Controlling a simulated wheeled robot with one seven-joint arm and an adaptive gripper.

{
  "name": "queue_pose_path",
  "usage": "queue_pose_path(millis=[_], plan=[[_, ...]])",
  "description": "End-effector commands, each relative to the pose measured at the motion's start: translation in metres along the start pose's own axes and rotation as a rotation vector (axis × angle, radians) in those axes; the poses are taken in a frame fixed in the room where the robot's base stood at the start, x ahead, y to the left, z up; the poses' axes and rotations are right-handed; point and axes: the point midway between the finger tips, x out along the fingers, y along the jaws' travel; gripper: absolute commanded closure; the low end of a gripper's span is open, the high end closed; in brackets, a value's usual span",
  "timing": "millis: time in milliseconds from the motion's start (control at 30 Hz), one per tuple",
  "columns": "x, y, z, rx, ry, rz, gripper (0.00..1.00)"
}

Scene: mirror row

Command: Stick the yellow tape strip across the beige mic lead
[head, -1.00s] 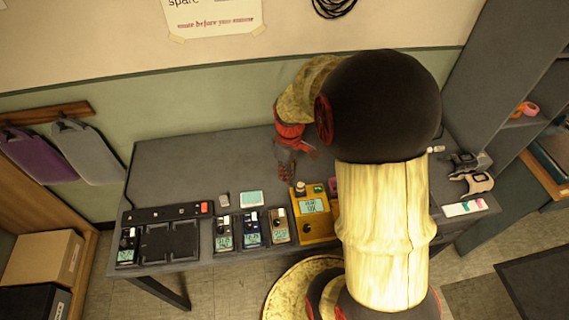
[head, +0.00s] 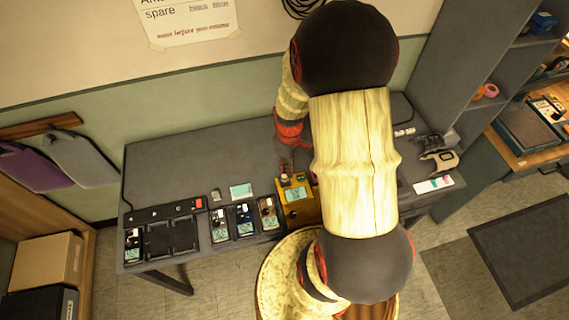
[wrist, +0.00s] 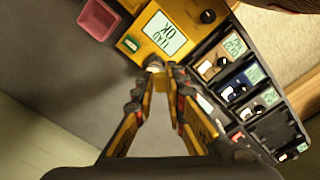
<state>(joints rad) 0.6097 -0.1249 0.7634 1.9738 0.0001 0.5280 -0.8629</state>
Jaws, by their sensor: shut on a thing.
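My gripper (wrist: 158,68) is shut in the wrist view, its fingertips close together at the edge of a yellow device (wrist: 160,38). A small pale round piece (wrist: 154,62) shows right at the tips; I cannot tell whether it is what they hold. In the head view my gripper (head: 287,160) is just behind the yellow device (head: 296,207), partly blurred. A white card (head: 434,184) with coloured strips lies at the table's right end. I cannot make out the yellow tape strip or the beige mic lead for certain.
Several small devices with screens (head: 244,221) line the front edge left of the yellow one, beside a black tray (head: 170,237). A pink open box (wrist: 98,18) stands near the yellow device. The table's back left is clear. Shelves (head: 470,75) stand at the right.

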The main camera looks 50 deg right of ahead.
Motion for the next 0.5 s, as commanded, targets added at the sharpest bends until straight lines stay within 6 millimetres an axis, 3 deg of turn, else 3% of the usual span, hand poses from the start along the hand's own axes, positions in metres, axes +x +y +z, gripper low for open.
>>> queue_pose_path(millis=[167, 500], plan=[[0.005, 0.011, -0.01, -0.033, -0.001, -0.001, 0.97], [0.023, 0.012, -0.011, -0.043, -0.001, -0.001, 0.97]])
